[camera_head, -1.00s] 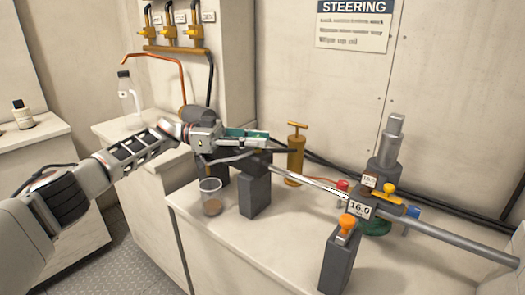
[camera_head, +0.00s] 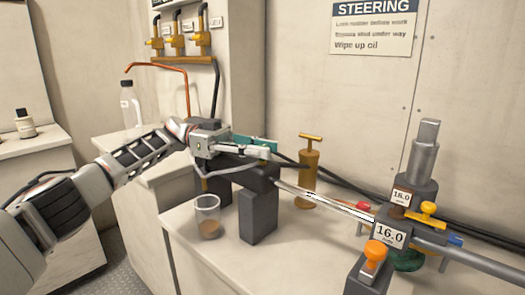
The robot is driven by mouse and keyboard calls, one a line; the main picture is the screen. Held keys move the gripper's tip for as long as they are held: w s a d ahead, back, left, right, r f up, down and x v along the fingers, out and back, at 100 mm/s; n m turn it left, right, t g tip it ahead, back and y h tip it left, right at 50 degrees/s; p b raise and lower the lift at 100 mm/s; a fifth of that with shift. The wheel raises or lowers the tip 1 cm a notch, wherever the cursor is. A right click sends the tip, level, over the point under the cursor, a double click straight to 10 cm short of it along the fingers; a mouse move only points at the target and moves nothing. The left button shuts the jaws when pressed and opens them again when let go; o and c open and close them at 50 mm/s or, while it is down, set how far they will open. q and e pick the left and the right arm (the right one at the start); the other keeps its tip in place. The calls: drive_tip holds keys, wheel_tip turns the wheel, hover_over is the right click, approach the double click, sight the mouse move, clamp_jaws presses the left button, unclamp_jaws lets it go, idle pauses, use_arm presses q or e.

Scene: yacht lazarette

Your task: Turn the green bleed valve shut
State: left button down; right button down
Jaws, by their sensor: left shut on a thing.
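The green bleed valve shows as a green bar (camera_head: 262,142) at the left end of the dark steering cylinder (camera_head: 256,178). My left gripper (camera_head: 262,152) reaches in from the left and is shut on the green bar, its fingers covering much of it. The valve's body is hidden behind the fingers, so I cannot tell how far it is turned. A clear cup (camera_head: 207,222) with brown liquid in the bottom stands on the counter below the gripper. My right gripper is out of view.
A silver rod (camera_head: 330,206) runs right from the cylinder to a block tagged 16.0 (camera_head: 390,236), with an orange knob (camera_head: 375,251) in front. A brass hand pump (camera_head: 308,175) stands behind. A clear bottle (camera_head: 130,105) is at left. The counter front (camera_head: 255,262) is clear.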

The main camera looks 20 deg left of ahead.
use_arm(q)
drive_tip(key=shift+d+f, duration=0.1)
drive_tip(key=shift+f, duration=0.05)
drive_tip(key=c, duration=1.8)
unclamp_jaws()
wheel_tip(320, 180, up, 10)
drive_tip(key=shift+r, duration=0.1)
